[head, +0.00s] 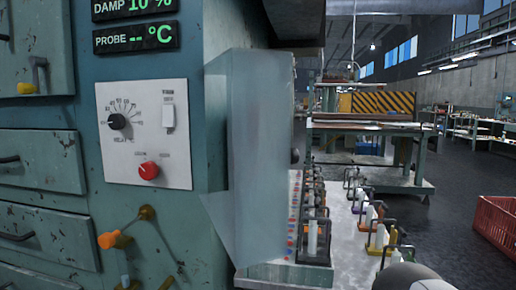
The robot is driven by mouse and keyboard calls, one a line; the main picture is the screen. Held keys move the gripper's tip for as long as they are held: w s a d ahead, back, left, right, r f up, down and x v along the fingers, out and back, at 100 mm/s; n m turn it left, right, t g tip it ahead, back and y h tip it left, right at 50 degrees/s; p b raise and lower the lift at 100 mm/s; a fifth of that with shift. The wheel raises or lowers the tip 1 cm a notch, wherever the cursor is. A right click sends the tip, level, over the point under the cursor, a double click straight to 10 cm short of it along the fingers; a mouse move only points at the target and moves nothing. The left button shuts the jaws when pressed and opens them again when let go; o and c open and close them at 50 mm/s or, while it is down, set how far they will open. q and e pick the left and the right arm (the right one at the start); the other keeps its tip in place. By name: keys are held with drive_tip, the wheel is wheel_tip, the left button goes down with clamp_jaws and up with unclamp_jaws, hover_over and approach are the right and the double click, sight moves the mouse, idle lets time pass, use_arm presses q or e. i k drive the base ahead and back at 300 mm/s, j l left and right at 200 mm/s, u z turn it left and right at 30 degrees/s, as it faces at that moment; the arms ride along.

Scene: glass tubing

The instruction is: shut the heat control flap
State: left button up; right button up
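A pale, cloudy blue-green flap (262,150) stands open at the right of the white heat control panel (145,172), sticking out from the cabinet towards me. It looks like the heat control flap. The panel is uncovered and shows a black dial knob (118,122), a white switch (168,117) and a red button (149,171). Neither gripper shows in the head view. A grey rounded part at the bottom right edge may be part of my arm. Nothing is seen touching the flap.
An orange-tipped lever (110,239) sticks out below the panel. Drawers (38,160) line the cabinet's left. A red crate (497,222) stands at the far right. Dark floor (455,190) lies open between.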

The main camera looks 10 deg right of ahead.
sight(235, 61)
drive_tip(key=i+l+u, duration=0.25)
drive_tip(key=l, duration=0.15)
drive_tip(key=l+u, duration=0.25)
drive_tip(key=l, duration=0.2)
drive_tip(key=i+l+u, duration=0.25)
drive_tip(key=l, duration=0.25)
drive_tip(key=k+j, duration=0.05)
drive_tip(key=k, duration=0.05)
